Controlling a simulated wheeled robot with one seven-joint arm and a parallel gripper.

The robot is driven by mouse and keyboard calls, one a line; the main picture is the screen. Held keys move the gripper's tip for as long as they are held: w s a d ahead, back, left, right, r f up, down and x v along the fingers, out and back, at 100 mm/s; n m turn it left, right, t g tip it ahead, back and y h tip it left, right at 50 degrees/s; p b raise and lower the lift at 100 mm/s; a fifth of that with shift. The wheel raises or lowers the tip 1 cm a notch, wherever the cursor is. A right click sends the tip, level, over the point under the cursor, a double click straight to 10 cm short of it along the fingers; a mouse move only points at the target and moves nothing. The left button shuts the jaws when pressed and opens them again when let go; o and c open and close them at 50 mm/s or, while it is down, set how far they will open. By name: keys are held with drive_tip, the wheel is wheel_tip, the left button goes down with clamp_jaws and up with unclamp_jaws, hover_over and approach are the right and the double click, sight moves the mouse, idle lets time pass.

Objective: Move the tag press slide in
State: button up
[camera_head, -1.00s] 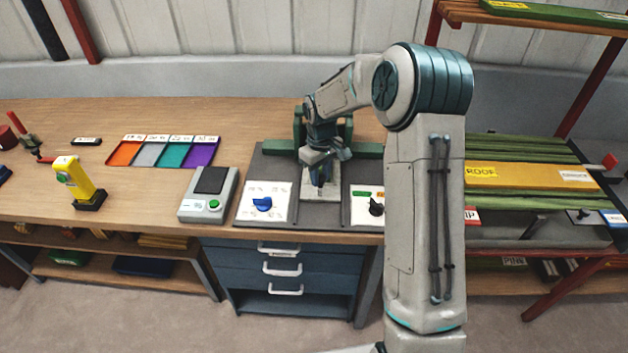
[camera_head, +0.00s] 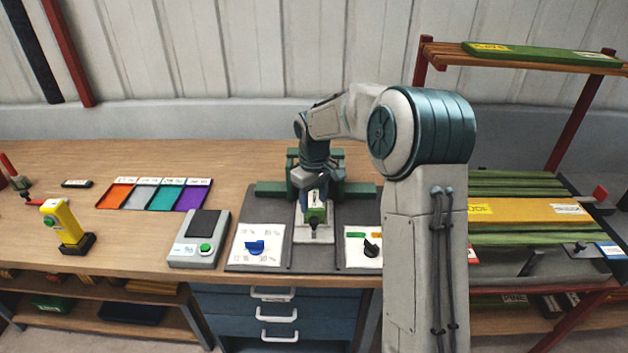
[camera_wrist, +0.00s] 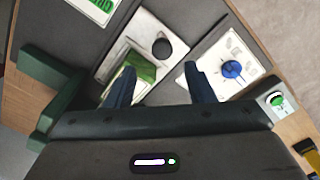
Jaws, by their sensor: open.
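The tag press stands at the back of the grey mat on the bench, with a green frame (camera_head: 270,188). Its pale slide (camera_head: 301,232) runs toward the front edge and carries a green block (camera_head: 316,217) and a small dark knob (camera_head: 314,235). In the wrist view the slide (camera_wrist: 122,48) shows with the green block (camera_wrist: 140,68) and the round black knob (camera_wrist: 162,48). My gripper (camera_wrist: 159,70) is open, its two blue fingers apart, with the green block between or just beyond them; contact cannot be told. In the head view my gripper (camera_head: 316,200) is above the slide and partly hides it.
A blue dial panel (camera_head: 275,235) is left of the slide and a black dial panel (camera_head: 358,255) is right. A grey device with a green button (camera_head: 206,248), coloured trays (camera_head: 155,196) and a yellow tool (camera_head: 62,222) lie further left. A rack (camera_head: 520,235) stands right.

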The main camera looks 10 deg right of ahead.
wheel_tip(320, 180, up, 8)
drive_tip(key=shift+b, duration=0.3)
drive_tip(key=s+d+r+m+t, duration=0.1)
drive_tip(key=s+r+m, duration=0.1)
drive_tip(key=s, duration=0.6)
drive_tip(key=s+d+r+m+t, duration=0.1)
drive_tip(key=s+r, duration=0.2)
drive_tip(key=s, duration=0.5)
drive_tip(key=s+d+f+m, duration=0.1)
drive_tip(key=s+f+m, duration=0.1)
drive_tip(key=s, duration=0.5)
drive_tip(key=s+f+m+t, duration=0.1)
drive_tip(key=s+f, duration=0.1)
drive_tip(key=s, duration=0.5)
drive_tip(key=shift+s+d+m, duration=0.35)
drive_tip(key=shift+s+m, duration=0.05)
